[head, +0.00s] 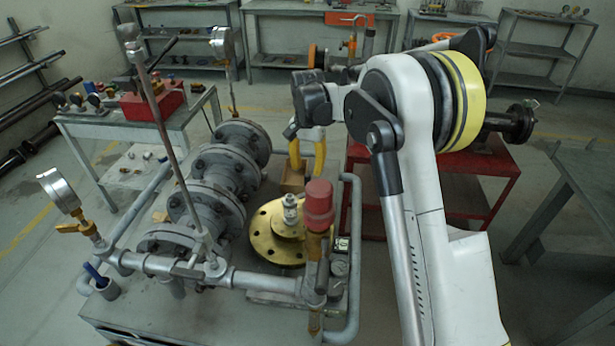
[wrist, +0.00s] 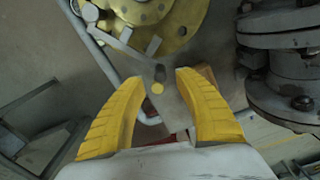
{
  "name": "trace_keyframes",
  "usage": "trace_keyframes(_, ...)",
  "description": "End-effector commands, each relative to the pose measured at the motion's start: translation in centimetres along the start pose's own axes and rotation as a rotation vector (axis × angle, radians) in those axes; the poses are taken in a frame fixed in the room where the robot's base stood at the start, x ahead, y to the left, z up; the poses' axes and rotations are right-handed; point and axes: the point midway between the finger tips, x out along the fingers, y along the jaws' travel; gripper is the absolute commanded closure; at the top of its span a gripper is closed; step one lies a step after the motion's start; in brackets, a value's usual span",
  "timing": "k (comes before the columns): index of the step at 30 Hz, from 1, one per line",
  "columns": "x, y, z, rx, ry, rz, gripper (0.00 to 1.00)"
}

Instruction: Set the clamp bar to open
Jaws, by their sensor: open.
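A flat grey bar (wrist: 122,50), which I take to be the clamp bar, runs diagonally beside the brass flange (wrist: 165,22) in the wrist view. In the head view my gripper (head: 307,158) points down behind the brass flange (head: 268,247), near a wooden block (head: 293,181). I cannot make out the bar there.
Grey flanged pipework (head: 205,205) stands left of my gripper, with a long upright rod (head: 160,115) and gauges. A red-capped post (head: 319,205) stands in front of the brass flange. A red cart (head: 465,195) is behind my arm.

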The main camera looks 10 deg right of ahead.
Motion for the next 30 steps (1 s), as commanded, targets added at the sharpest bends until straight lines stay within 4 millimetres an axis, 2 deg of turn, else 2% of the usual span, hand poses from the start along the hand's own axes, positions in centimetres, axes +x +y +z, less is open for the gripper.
trace_keyframes(3,-2.9,0.0,0.0,0.000,0.000,0.000,0.61)
trace_keyframes(9,-6.4,0.0,0.0,0.000,0.000,0.000,0.61)
trace_keyframes(15,-7.7,0.1,0.0,0.000,0.000,0.000,0.61)
trace_keyframes(25,-8.0,0.2,0.2,-0.005,0.004,-0.003,0.61)
trace_keyframes(30,-11.0,2.1,2.5,-0.063,0.051,-0.036,0.61)
